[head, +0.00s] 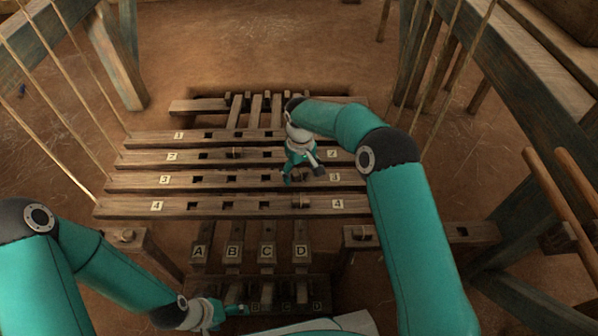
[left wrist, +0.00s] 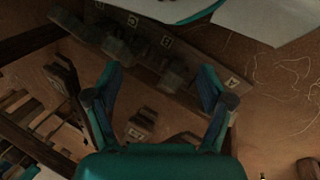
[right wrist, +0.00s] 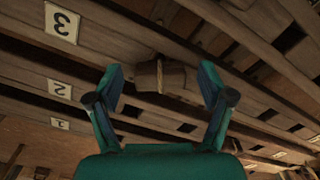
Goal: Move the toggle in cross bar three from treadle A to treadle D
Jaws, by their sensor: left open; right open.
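Cross bar three (head: 140,180) has open, empty slots above treadles A (head: 199,252), B and C. Its slot in line with treadle D (head: 300,252) is hidden by my right gripper in the head view. In the right wrist view a wooden toggle (right wrist: 146,78) with a cord sits at bar three, on the side near its label 3 (right wrist: 62,23). My right gripper (head: 302,175) is open, its fingers on either side of the toggle with gaps. It also shows in the right wrist view (right wrist: 162,80). My left gripper (head: 238,309) is open and empty near the lower lettered board (left wrist: 190,62).
Bars one (head: 150,139), two (head: 140,158) and four (head: 125,207) lie parallel to bar three. Bar two has a toggle (head: 235,153) in line with B; bar four has one (head: 301,201) in line with D. Slanting cords (head: 60,120) and loom posts (head: 121,60) flank the bars.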

